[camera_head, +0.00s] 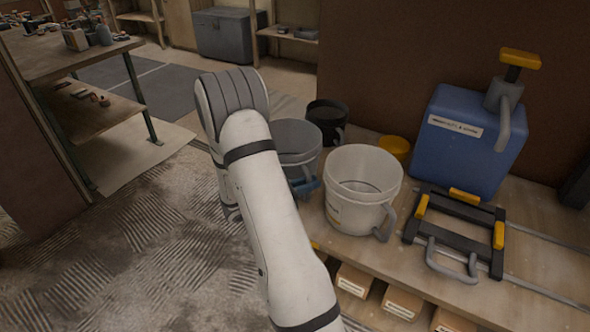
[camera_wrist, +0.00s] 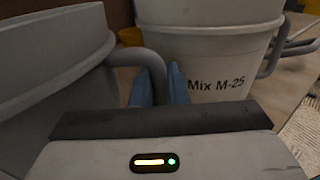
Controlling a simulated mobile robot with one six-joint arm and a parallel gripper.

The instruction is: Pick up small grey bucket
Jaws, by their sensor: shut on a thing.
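The small grey bucket (camera_head: 297,140) is at the left end of the wooden bench, partly hidden behind my arm. In the wrist view the grey bucket (camera_wrist: 45,62) fills the left side, and its curved grey side handle (camera_wrist: 147,62) runs down between my blue fingers. My gripper (camera_wrist: 160,86) is shut on this handle. In the head view only a bit of blue finger (camera_head: 305,187) shows beside the bucket's lower right side. I cannot tell whether the bucket's base touches the bench.
A larger white bucket (camera_head: 362,190) marked "Mix M-25" stands close to the right of my fingers. A black bucket (camera_head: 327,113) and a yellow tub (camera_head: 394,147) are behind. A blue container (camera_head: 465,145) and a black-yellow frame (camera_head: 458,225) stand further right. Open floor (camera_head: 150,240) lies left.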

